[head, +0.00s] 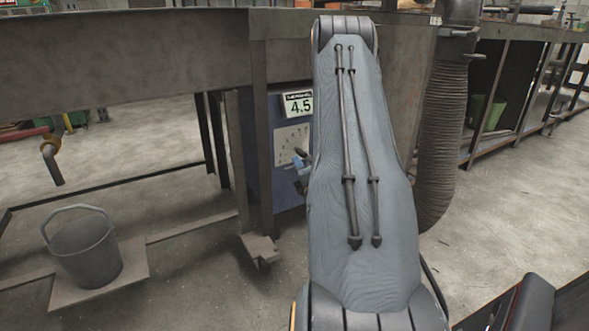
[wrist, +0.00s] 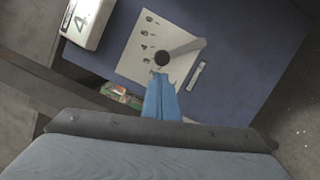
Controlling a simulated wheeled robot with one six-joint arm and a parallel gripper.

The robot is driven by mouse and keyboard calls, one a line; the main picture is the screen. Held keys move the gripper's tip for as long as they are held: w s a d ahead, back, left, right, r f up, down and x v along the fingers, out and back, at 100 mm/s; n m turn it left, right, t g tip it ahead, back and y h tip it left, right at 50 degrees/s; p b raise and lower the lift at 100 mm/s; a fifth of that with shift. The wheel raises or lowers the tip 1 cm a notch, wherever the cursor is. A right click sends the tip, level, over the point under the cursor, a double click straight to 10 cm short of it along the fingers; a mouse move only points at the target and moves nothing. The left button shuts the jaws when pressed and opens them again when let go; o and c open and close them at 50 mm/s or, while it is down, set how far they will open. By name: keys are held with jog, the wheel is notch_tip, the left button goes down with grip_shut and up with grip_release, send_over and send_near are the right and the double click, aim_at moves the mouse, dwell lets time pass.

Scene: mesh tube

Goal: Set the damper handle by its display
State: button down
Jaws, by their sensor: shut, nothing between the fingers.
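The display (head: 298,104) on the blue cabinet reads 4.5 in the head view; part of it, with a 4, shows in the wrist view (wrist: 82,22). Below it is a pale scale plate (head: 292,143), marked with several small signs in the wrist view (wrist: 140,48). The damper handle (wrist: 186,48) is a grey bar with a dark round end, lying slanted over the plate. My gripper (wrist: 160,76) has light blue fingers, shut and empty, with tips right by the dark end. I cannot tell whether they touch it. In the head view my arm hides part of the cabinet.
A steel bench frame with a post (head: 257,150) stands left of the cabinet. A bucket (head: 85,248) stands on a low plate at the left. A ribbed duct (head: 444,130) hangs right of my arm. A small slotted piece (wrist: 197,77) is beside the handle.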

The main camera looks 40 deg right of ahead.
jog(key=shift+s+d+r+m+p, duration=0.15)
jog(key=shift+d+r+m+p, duration=0.3)
jog(key=shift+p, duration=0.45)
jog(key=shift+f, duration=0.1)
